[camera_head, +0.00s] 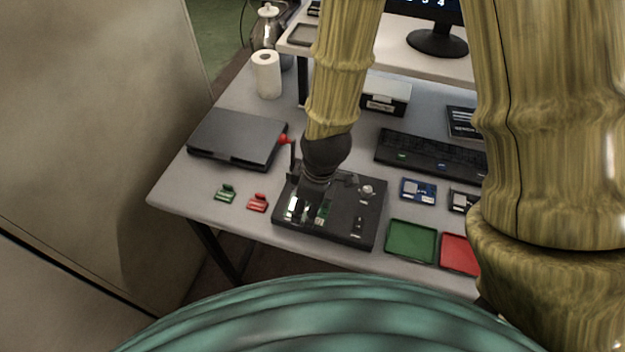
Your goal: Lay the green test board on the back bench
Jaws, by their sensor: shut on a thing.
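My gripper (309,208) points down over the black test fixture (340,228) at the front of the table. It is shut on the green test board (324,211), a small green piece that shows beside the fingers. The fingers and wrist hide most of the board. I cannot tell whether it still touches the fixture. I cannot tell which surface is the back bench; a raised white shelf (430,65) stands at the back of the table.
Green (411,242) and red (460,254) trays lie right of the fixture, near a blue board (418,190). Green (225,194) and red (258,203) clip-like parts lie left. A dark flat box (237,137), paper roll (266,75) and keyboard (425,153) stand behind.

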